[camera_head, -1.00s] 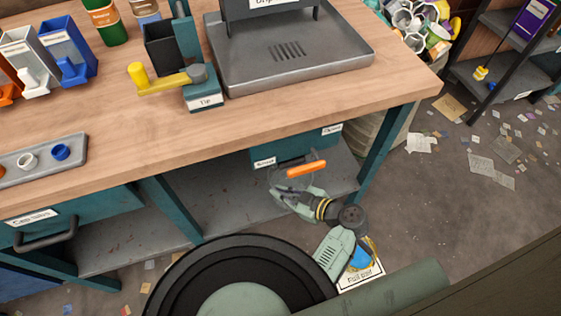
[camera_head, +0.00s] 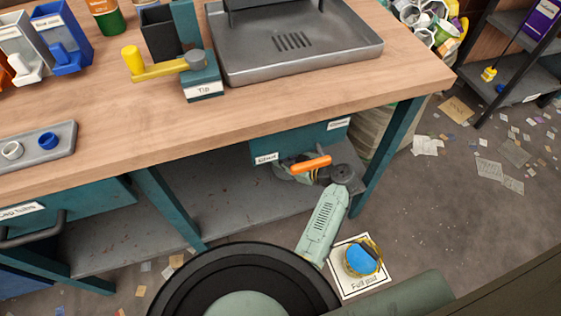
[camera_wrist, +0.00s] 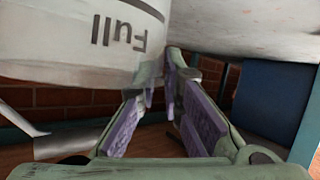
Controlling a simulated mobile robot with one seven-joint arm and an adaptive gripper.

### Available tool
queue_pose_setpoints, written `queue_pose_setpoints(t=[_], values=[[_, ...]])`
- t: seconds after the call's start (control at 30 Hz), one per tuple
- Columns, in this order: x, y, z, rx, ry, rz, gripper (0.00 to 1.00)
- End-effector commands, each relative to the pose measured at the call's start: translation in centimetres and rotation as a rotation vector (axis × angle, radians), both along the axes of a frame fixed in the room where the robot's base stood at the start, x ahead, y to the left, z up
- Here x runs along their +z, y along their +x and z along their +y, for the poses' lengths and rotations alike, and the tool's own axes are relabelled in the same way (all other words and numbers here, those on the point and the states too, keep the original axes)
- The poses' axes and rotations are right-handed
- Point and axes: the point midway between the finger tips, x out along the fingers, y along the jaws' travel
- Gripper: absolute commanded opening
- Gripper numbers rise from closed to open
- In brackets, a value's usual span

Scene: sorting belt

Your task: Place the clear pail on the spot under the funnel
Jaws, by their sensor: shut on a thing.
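The clear pail's orange handle grip (camera_head: 311,165) shows in the head view, under the workbench and in front of a teal box. Its clear body is mostly hidden there. In the wrist view a pale see-through pail wall (camera_wrist: 70,40) with the upside-down word "Full" fills the upper left. My gripper (camera_head: 308,174) is shut on the clear pail; in the wrist view the purple-padded fingers (camera_wrist: 160,95) are close beside its wall, and the exact grip point is unclear. I cannot make out a funnel or the spot under it.
The teal box (camera_head: 300,142) hangs under the bench top, above a grey lower shelf (camera_head: 225,200). A bench leg (camera_head: 388,155) stands right of my gripper. A blue-filled pail (camera_head: 362,257) with a yellow handle stands on the "Full pad" (camera_head: 345,287). Litter covers the floor at right.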

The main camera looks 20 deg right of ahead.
Motion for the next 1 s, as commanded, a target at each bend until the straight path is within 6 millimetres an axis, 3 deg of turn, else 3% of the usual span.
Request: queue_pose_setpoints(t=[0.37, 0.4, 0.7, 1.0], values=[[-0.42, 0.02, -0.04, 0.0, -0.002, -0.003, 0.0], [-0.36, 0.0, -0.04, 0.0, -0.001, -0.002, 0.09], [-0.3, -0.01, -0.04, 0.0, -0.002, -0.001, 0.28], [-0.14, -0.02, -0.05, 0.0, -0.001, -0.002, 0.28]])
